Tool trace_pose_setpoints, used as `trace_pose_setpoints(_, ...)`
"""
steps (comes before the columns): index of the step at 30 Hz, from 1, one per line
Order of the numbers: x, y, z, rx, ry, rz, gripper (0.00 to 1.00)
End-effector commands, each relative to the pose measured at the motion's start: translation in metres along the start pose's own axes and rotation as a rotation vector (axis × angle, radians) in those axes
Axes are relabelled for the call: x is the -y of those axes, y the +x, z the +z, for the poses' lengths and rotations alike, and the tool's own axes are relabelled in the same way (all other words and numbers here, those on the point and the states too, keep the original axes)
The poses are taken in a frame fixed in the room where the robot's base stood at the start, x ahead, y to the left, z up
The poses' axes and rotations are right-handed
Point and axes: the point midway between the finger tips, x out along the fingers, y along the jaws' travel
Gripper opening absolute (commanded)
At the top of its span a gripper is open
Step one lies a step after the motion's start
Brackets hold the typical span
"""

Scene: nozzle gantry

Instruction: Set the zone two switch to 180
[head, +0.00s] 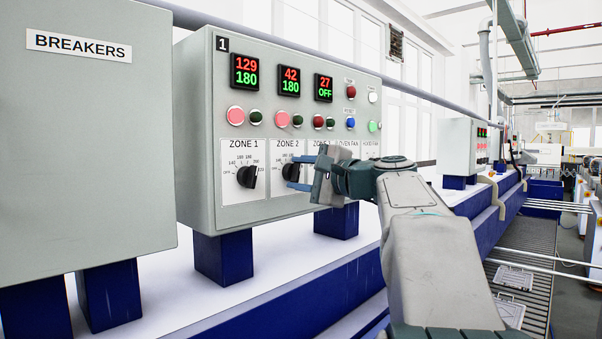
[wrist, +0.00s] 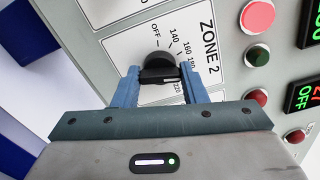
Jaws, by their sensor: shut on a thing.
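The zone two switch (wrist: 158,66) is a black rotary knob on a white dial plate marked OFF, 140, 160, 180 and up to 220. In the head view this knob (head: 291,171) shows partly beside my gripper (head: 297,178). In the wrist view the blue fingers of my gripper (wrist: 160,74) stand on both sides of the knob and are shut on it. The knob's exact pointer direction is hard to read. The display above zone 2 (head: 290,81) reads 42 in red and 180 in green.
The zone 1 knob (head: 247,176) sits to the left, under a display (head: 245,73) reading 129 and 180. A third display (head: 323,88) reads 27 and OFF. Lit buttons (head: 236,115) sit above the dials. A breakers cabinet (head: 80,130) stands at the left.

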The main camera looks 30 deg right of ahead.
Motion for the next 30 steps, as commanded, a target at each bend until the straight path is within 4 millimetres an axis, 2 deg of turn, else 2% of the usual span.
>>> trace_pose_setpoints(8, 0.000, 0.000, -0.001, -0.002, 0.001, 0.000, 0.16)
trace_pose_setpoints(9, 0.000, 0.000, -0.001, -0.002, 0.001, 0.000, 0.41)
trace_pose_setpoints(11, 0.000, 0.000, -0.001, -0.002, 0.000, 0.000, 0.58)
trace_pose_setpoints(12, 0.000, 0.000, -0.001, -0.002, 0.000, 0.000, 0.61)
trace_pose_setpoints(19, 0.000, 0.000, 0.000, -0.001, 0.000, 0.000, 0.61)
trace_pose_setpoints(23, -0.001, -0.007, -0.001, -0.001, -0.001, -0.001, 0.61)
trace_pose_setpoints(26, -0.002, -0.021, -0.001, -0.002, -0.001, -0.002, 0.61)
trace_pose_setpoints(30, -0.002, -0.052, -0.001, -0.004, -0.001, -0.004, 0.61)
